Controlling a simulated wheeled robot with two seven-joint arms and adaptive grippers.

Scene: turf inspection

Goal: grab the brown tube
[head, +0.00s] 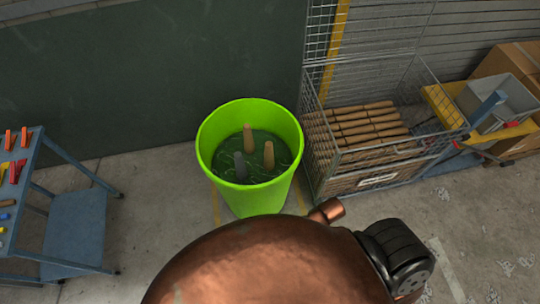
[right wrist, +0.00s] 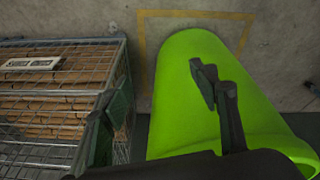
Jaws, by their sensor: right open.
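A bright green bucket (head: 283,190) stands on the floor against the dark wall in the head view. Three upright tubes poke out of its dark green contents: a brown one (head: 249,140) at the back, another brown one (head: 268,156) at the right, and a grey one (head: 240,166) at the front left. In the right wrist view my right gripper (right wrist: 162,88) is open and empty, with the bucket's outer wall (right wrist: 185,110) behind its fingers. No tube shows between the fingers. My left gripper shows in neither view.
A wire cage (head: 322,170) of stacked brown rolls (head: 362,130) stands close right of the bucket. A blue cart (head: 70,235) with coloured tools is at the left. A grey bin (head: 515,95) and cardboard boxes are at the far right. Floor left of the bucket is clear.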

